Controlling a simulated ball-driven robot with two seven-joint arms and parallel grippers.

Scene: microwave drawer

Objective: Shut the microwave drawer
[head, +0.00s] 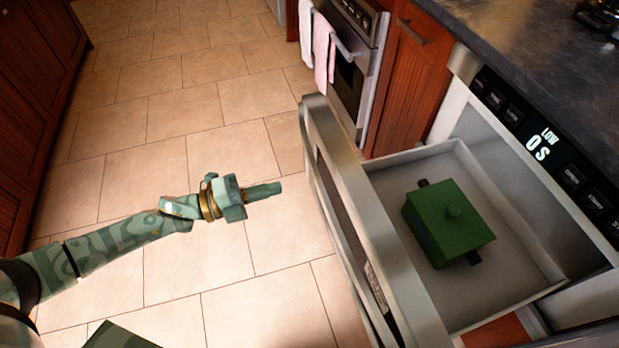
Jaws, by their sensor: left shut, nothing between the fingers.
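The microwave drawer (350,205) is pulled out from the counter unit at the right, with its silver front facing left. The microwave panel (545,145) above the opening reads "LOW 0S". My left gripper (278,188) is shut and empty, pointing right above the floor. It is to the left of the drawer front and appears apart from it. My right gripper is not in view.
A dark countertop (550,60) runs above the microwave. An oven (352,60) with pink and white towels (322,45) stands beyond a wooden cabinet (404,70). More wooden cabinets (35,90) line the left. The tiled floor (170,110) between is clear.

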